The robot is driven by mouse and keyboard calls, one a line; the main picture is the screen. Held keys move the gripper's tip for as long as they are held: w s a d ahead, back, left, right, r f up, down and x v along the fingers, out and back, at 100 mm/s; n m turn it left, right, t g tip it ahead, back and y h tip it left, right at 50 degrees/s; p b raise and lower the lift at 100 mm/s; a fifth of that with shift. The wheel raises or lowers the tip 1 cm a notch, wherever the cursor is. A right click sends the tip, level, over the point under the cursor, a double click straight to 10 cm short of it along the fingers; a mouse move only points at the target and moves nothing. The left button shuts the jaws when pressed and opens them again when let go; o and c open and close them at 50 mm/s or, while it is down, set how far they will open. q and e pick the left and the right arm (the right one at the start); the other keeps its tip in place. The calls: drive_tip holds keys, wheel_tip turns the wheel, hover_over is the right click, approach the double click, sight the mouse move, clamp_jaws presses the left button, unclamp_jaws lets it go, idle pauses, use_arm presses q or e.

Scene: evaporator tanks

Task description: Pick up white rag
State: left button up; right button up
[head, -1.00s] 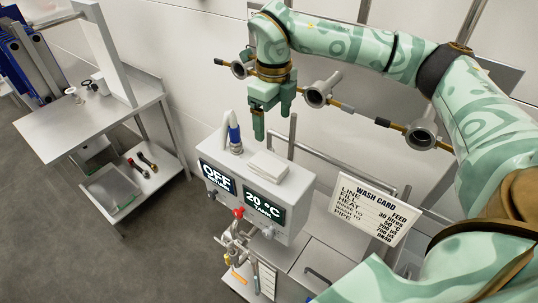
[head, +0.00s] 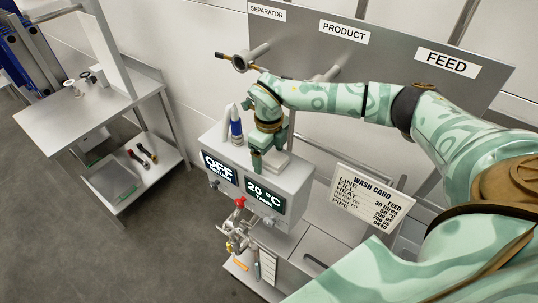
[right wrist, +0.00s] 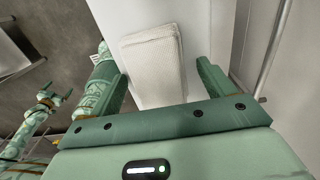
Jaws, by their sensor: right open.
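The white rag (right wrist: 152,62) is a folded, textured pad lying flat on top of the control box (head: 296,182). In the head view the rag (head: 281,163) is mostly hidden behind my right gripper. My right gripper (head: 262,160) is low over the box top, pointing down. In the right wrist view its two fingers (right wrist: 162,72) are apart, one on each side of the rag's near part. Nothing is clamped between them. A green patterned arm of mine shows at the left edge of the wrist view; its gripper (right wrist: 54,98) is small and unclear.
A wash card (head: 368,198) stands at right. Behind is a panel labelled SEPARATOR, PRODUCT and FEED (head: 447,62) with pipe stubs. A steel side table (head: 85,115) stands at left.

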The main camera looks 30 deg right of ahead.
drive_tip(key=c, duration=1.1)
drive_tip(key=shift+r+b, duration=0.3)
drive_tip(key=shift+r, duration=0.25)
drive_tip(key=s+a+r+b, duration=0.1)
drive_tip(key=s+a+r, duration=0.1)
drive_tip(key=a+r, duration=0.2)
drive_tip(key=s+a+r+b, duration=0.2)
drive_tip(key=s+a+r, duration=0.1)
drive_tip(key=r, duration=0.1)
drive_tip(key=s+a+r+b, duration=0.1)
drive_tip(key=s+a+r, duration=0.1)
drive_tip(key=a+r, duration=0.2)
drive_tip(key=shift+s+a+b, duration=0.35)
